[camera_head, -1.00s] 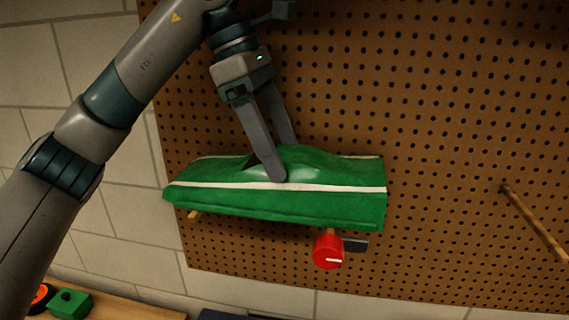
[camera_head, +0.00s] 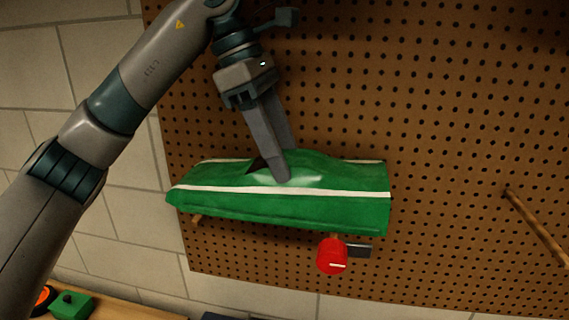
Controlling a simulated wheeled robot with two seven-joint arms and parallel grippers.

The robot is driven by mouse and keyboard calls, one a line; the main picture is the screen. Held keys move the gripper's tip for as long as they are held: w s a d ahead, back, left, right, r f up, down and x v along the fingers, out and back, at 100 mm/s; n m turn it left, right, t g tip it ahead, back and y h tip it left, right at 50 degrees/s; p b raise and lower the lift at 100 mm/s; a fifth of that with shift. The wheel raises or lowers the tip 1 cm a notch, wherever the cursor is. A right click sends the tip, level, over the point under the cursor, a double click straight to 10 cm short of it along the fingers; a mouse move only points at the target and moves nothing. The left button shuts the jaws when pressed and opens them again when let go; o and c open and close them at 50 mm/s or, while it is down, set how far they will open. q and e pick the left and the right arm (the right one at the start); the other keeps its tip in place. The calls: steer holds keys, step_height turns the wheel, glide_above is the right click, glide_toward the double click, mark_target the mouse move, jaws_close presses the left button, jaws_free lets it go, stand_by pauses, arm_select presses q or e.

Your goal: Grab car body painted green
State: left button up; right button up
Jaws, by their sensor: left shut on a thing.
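The green car body (camera_head: 335,207) has white stripes along its length. It lies against the brown pegboard in the middle of the view, over wooden pegs. My left gripper (camera_head: 278,172) comes down from above and is shut on the raised middle of the car body. The far finger is partly hidden behind the near one and the body. My right gripper is not in view.
The pegboard (camera_head: 450,120) fills the right side. A red round object (camera_head: 332,256) with a dark piece beside it sits just below the car body. A wooden peg (camera_head: 535,228) sticks out at right. A green part (camera_head: 72,305) and an orange-rimmed wheel (camera_head: 44,297) lie on the bench at lower left.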

arm_select(q)
steer(key=shift+r, duration=0.15)
steer(key=shift+r, duration=0.2)
steer(key=a, duration=0.3)
steer(key=w+a, duration=0.1)
steer(key=a, duration=0.3)
steer(key=w+a, duration=0.1)
steer(key=a, duration=0.2)
steer(key=shift+w+a, duration=0.1)
steer(key=shift+a, duration=0.1)
steer(key=w+a+p, duration=0.3)
steer(key=a+p, duration=0.3)
steer(key=a, duration=1.1)
steer(key=w+a+p, duration=0.3)
steer(key=a+p, duration=0.3)
steer(key=a, duration=1)
steer(key=shift+w+a, duration=0.3)
steer(key=shift+a, duration=0.1)
